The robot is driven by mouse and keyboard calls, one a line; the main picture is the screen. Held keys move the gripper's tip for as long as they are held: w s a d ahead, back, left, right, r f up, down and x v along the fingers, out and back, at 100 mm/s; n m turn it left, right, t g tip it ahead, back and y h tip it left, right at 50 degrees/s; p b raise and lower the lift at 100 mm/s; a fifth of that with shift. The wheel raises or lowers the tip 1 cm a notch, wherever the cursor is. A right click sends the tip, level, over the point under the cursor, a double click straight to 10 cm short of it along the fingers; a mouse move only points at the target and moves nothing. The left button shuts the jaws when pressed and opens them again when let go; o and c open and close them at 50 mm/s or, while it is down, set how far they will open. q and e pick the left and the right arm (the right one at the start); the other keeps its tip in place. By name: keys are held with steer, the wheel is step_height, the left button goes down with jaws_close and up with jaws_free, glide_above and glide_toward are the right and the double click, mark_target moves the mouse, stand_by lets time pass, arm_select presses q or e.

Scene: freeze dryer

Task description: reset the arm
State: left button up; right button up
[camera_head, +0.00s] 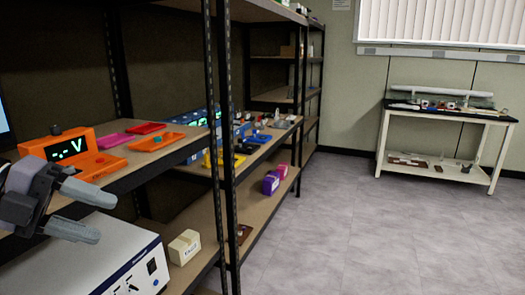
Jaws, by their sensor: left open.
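My left gripper (108,217) reaches in from the left edge of the head view. Its two grey fingers are apart, with nothing between them. It is in front of the shelf, near an orange device (67,150) with a lit green display, and does not appear to hold anything. The rest of my left arm is cut off by the picture's edge. My right gripper is not in view.
A black-posted shelf (229,180) stands close on the left, bearing coloured trays (156,141), a white box-shaped instrument (95,255) and a small carton (184,247). Grey floor (370,230) is clear at the right. A white table (436,153) stands by the far wall.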

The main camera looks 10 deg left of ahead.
arm_select(q)
steer(key=w+a+f+n+t+y+p, duration=0.1)
steer(key=a+f+n+t+y+p, duration=0.1)
steer(key=f+n+t, duration=0.6)
steer(key=a+f+n+t+y+p, duration=0.2)
steer(key=f+n+t+p, duration=0.1)
steer(key=f+n, duration=0.85)
steer(key=s+d+f+n+g+y+p, duration=0.2)
steer(key=s+d+f+n+g+y, duration=0.2)
steer(key=s+d+f+n, duration=0.4)
steer(key=s+d+f+g, duration=0.1)
steer(key=s+d+f, duration=0.3)
steer(key=f, duration=0.4)
steer(key=shift+s+d+f+g, duration=0.15)
steer(key=shift+s+d+g, duration=0.15)
steer(key=shift+d, duration=0.3)
steer(key=shift+n, duration=0.25)
